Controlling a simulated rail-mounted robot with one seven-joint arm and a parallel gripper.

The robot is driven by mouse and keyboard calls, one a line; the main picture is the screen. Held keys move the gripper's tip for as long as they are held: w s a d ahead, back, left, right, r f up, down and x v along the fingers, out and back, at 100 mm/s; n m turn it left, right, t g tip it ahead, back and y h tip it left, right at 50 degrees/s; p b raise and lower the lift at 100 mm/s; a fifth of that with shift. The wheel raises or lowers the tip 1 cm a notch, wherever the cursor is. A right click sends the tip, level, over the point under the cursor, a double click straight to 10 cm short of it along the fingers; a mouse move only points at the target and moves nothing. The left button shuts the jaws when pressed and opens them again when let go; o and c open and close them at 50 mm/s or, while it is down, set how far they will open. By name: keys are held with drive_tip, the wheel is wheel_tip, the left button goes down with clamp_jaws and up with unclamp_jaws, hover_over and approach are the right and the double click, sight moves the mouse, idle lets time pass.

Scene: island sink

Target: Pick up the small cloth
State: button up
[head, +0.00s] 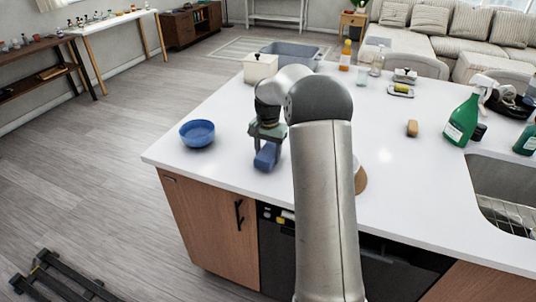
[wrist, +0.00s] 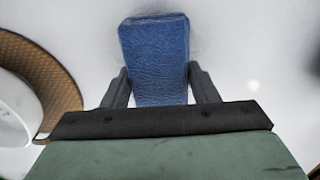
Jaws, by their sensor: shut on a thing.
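The small blue cloth (wrist: 155,60) is a folded, textured piece held between the two dark fingers of my gripper (wrist: 158,88) in the wrist view. In the head view the cloth (head: 267,157) shows below my gripper (head: 267,143), over the island countertop near its front edge. My gripper is shut on the cloth. I cannot tell for certain whether the cloth still touches the counter.
A blue bowl (head: 197,133) stands to the left on the white countertop (head: 225,105). A round brown-rimmed item (wrist: 45,75) lies close by.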

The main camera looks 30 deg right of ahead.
drive_tip(key=s+r+b, duration=0.3)
drive_tip(key=s+r, duration=0.9)
drive_tip(key=s, duration=0.2)
drive_tip(key=shift+a, duration=0.1)
